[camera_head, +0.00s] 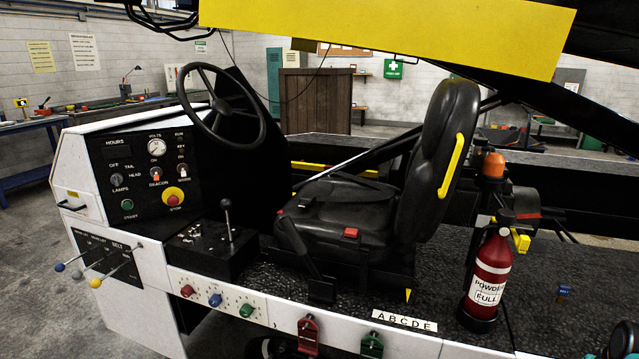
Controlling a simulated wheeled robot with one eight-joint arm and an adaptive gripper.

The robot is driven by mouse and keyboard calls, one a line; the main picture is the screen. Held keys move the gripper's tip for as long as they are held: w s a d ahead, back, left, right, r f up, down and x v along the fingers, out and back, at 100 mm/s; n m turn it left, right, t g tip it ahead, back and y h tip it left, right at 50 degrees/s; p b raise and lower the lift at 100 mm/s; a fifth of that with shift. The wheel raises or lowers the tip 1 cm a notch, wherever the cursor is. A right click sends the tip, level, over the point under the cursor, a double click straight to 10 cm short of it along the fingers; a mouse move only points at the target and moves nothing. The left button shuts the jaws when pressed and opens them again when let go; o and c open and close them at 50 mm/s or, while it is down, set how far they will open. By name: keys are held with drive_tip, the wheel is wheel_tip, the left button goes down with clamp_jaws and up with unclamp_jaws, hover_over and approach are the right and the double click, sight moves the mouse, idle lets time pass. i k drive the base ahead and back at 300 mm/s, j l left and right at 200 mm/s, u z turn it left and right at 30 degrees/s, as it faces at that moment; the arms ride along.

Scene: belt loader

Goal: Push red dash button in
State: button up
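The red dash button (173,197) is a round red mushroom head on a yellow surround, low on the right part of the black dash panel (140,205). The word "STOP" is printed below it. It faces the camera and nothing covers it. I cannot tell from this view whether it is pressed in or out. A green start button (127,205) sits to its left, and the orange beacon switch (155,174) and a second switch are above it. My gripper is not clearly visible in this view.
The steering wheel (181,100) rises above the panel. A black lever (226,212) stands right of the button. Ball-ended levers (97,282) jut out at lower left. The seat (345,205) and a fire extinguisher (492,275) are to the right. Open floor lies at left.

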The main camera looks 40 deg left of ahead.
sight(173, 201)
drive_tip(key=u, duration=1.65)
drive_tip(key=i+l+u, duration=0.1)
drive_tip(key=u, duration=0.25)
drive_tip(key=l+u, duration=0.35)
drive_tip(key=i+l+u, duration=0.1)
drive_tip(key=u, duration=0.2)
drive_tip(key=l, duration=0.1)
